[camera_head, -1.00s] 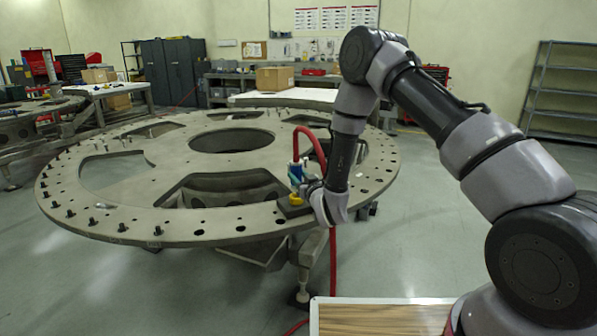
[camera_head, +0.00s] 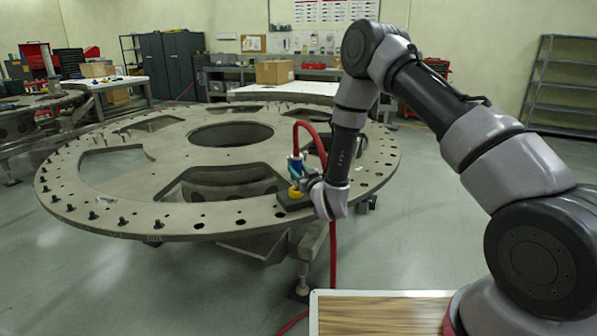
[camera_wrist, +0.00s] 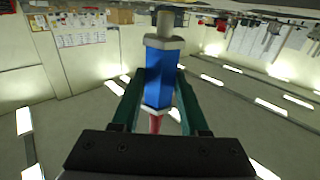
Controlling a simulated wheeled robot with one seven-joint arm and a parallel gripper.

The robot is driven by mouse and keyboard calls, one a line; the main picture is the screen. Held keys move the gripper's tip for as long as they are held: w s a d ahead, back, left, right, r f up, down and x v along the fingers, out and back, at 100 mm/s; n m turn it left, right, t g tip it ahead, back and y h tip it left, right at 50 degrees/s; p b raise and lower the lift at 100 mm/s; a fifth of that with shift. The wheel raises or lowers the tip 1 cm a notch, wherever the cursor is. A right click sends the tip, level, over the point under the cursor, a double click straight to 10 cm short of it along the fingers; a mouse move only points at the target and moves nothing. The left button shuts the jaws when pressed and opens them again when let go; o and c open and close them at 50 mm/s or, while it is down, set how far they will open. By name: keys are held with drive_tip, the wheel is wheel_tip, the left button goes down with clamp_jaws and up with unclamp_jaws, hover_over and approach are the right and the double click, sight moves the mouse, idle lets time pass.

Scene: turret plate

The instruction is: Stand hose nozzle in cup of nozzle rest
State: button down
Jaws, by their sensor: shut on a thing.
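The hose nozzle (camera_head: 297,163) is blue with pale collars, upright in the head view, with the red hose (camera_head: 309,126) arching from its top. My gripper (camera_head: 300,175) is shut on it. The wrist view shows the nozzle's blue body (camera_wrist: 160,80) between my two green fingers (camera_wrist: 158,98), its grey tip at the top of that picture. The nozzle rest has a dark base (camera_head: 288,203) and a yellow cup (camera_head: 295,192), on the plate's near rim. The nozzle is right above or at the cup; I cannot tell whether its tip is inside. My gripper partly hides the rest.
The large round turret plate (camera_head: 150,190) has openings and several dark bolts along its near left rim. The hose hangs down past the rim to the floor. A wood-topped surface (camera_head: 375,315) lies at the bottom. Clear floor (camera_head: 440,230) lies right of the plate.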

drive_tip(key=shift+f, duration=1.75)
idle(1.4)
drive_tip(key=shift+c, duration=1.7)
unclamp_jaws()
